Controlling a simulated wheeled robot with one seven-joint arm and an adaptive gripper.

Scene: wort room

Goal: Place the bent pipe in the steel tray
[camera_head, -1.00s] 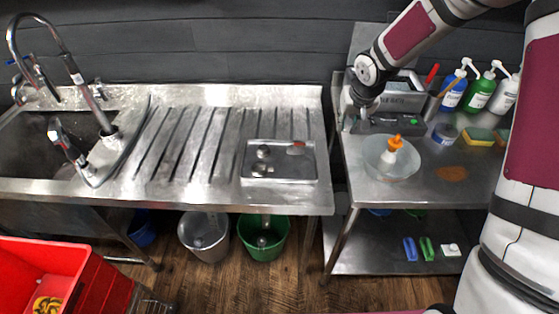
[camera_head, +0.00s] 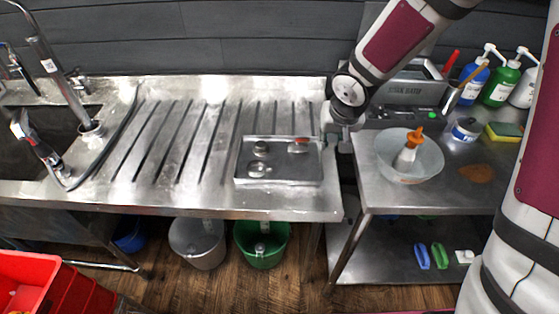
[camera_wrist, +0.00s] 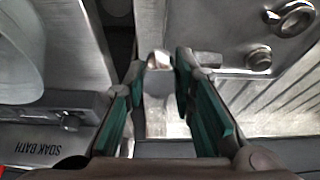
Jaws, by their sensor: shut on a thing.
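My gripper (camera_head: 338,138) hangs over the gap between the steel drainboard and the right-hand table, just right of the steel tray (camera_head: 285,173). In the wrist view my gripper (camera_wrist: 158,68) is shut on a shiny metal piece, the bent pipe (camera_wrist: 157,60), between its green fingers. Only part of the pipe shows there, and I cannot make out its bend. The steel tray lies flat on the drainboard and holds several small metal fittings, one with a red part. It also shows at the upper right of the wrist view (camera_wrist: 225,22), apart from the pipe.
The soak bath (camera_head: 405,105) stands on the right-hand table, behind a clear bowl (camera_head: 428,165) with an orange-tipped bottle. Soap bottles (camera_head: 499,82) and a sponge (camera_head: 504,132) stand farther right. The ribbed drainboard (camera_head: 185,140) left of the tray is clear.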

